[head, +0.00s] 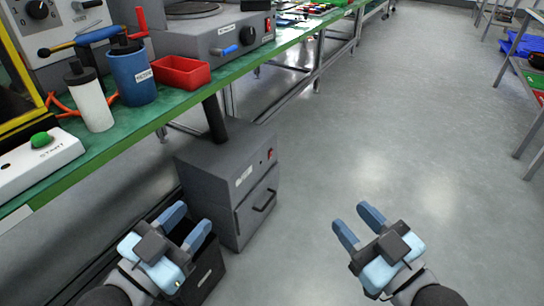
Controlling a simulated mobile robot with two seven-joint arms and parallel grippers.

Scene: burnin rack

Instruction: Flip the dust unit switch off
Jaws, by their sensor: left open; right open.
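The dust unit (228,182) is a dark grey box on the floor under the green bench's edge, with a black pipe rising from its top. Its red switch (270,155) is on the upper part of the front face; it is too small to tell its position. A drawer with a black handle is below it. My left gripper (184,226) is open and empty, in front of and below the unit's left side in the picture. My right gripper (353,228) is open and empty over bare floor, to the right of the unit. Neither touches the switch.
The green bench (185,103) runs along the left with a red bin (181,73), a blue cup (132,74), a white bottle (91,100) and a grey machine (232,40). A black bin (207,271) stands by my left gripper. The floor (400,130) to the right is clear.

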